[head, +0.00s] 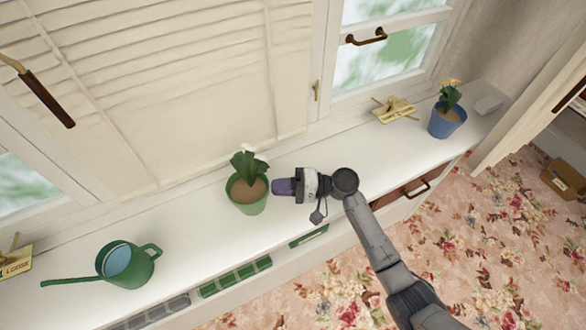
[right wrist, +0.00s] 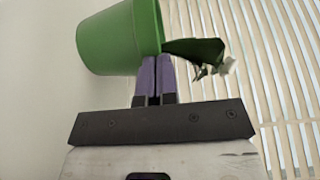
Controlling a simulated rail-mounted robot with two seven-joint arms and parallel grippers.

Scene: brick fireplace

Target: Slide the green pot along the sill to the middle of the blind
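The green pot (head: 247,203) stands upright on the white sill (head: 190,226), in front of the cream blind (head: 170,90). It holds brown soil and a leafy plant with a white flower. My right gripper (head: 276,187) is at the pot's right side, with its purple fingers pointing left at the pot wall. In the right wrist view the fingers (right wrist: 154,80) are together with nothing between them, and their tips are at or very near the green pot (right wrist: 120,38). Whether they touch it is hard to tell. My left gripper does not show.
A green watering can (head: 128,264) stands on the sill to the left. A blue pot (head: 446,120) with a yellow-flowered plant and a yellow card (head: 394,110) are to the right. Sill is clear between the can and the green pot.

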